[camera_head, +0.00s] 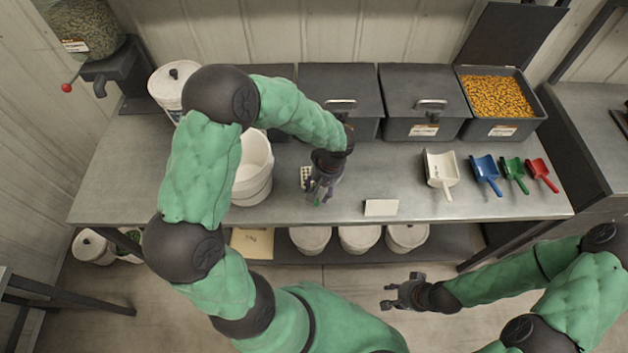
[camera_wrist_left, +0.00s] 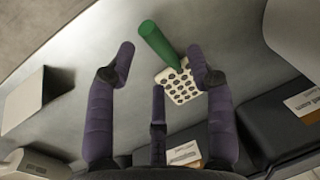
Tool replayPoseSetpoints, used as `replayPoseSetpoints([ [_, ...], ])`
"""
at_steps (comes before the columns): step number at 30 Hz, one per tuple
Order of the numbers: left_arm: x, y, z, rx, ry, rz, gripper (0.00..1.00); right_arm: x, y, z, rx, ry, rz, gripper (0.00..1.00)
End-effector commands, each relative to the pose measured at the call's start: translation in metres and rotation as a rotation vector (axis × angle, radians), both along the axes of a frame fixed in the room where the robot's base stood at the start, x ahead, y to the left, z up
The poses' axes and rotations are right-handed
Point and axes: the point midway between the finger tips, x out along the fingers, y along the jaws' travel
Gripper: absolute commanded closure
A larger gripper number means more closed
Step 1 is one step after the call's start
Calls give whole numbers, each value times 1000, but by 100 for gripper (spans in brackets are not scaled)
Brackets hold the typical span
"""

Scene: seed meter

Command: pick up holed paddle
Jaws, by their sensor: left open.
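The holed paddle (camera_wrist_left: 180,85) has a white plate with rows of dark holes and a green handle (camera_wrist_left: 157,43). It lies on the metal bench; in the head view its white plate (camera_head: 306,175) shows just left of my left gripper (camera_head: 319,198), which hides much of the rest. In the left wrist view my left gripper (camera_wrist_left: 160,56) is open, its fingers spread to either side of the handle and the near plate edge. It is not closed on the paddle. My right gripper (camera_head: 391,296) is open and empty, in front of the bench.
A white bucket (camera_head: 253,170) stands left of the left gripper. Dark lidded bins (camera_head: 420,105) line the back; one open bin holds yellow kernels (camera_head: 497,97). White (camera_head: 441,170), blue (camera_head: 486,172), green and red scoops lie right. A blank card (camera_head: 381,207) is near the front edge.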

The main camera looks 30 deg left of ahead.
Motion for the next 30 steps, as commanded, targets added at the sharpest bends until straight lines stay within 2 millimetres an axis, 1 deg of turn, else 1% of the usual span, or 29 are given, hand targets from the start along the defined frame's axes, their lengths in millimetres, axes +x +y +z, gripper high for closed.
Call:
replayPoseSetpoints([
  [5,-2,0,-13,-1,3,0,46,0,0,-2,0,0,0,60],
  [10,-5,3,-37,0,5,0,46,0,0,-6,0,0,0,60],
  [13,-5,4,-49,-2,3,1,46,0,0,-8,0,0,0,60],
  [16,-6,5,-52,-1,2,-1,46,0,0,-8,0,0,0,60],
  [21,-5,5,-52,-1,0,-1,46,0,0,-8,0,0,0,60],
  [23,-5,5,-52,-1,0,-1,63,0,0,-8,0,0,0,60],
  [24,-5,5,-52,-1,0,-1,74,0,0,-8,0,0,0,60],
  [27,-5,5,-51,-1,0,-1,100,0,0,-8,0,0,0,60],
  [30,-5,5,-51,-1,0,-1,100,0,0,-8,0,0,0,60],
])
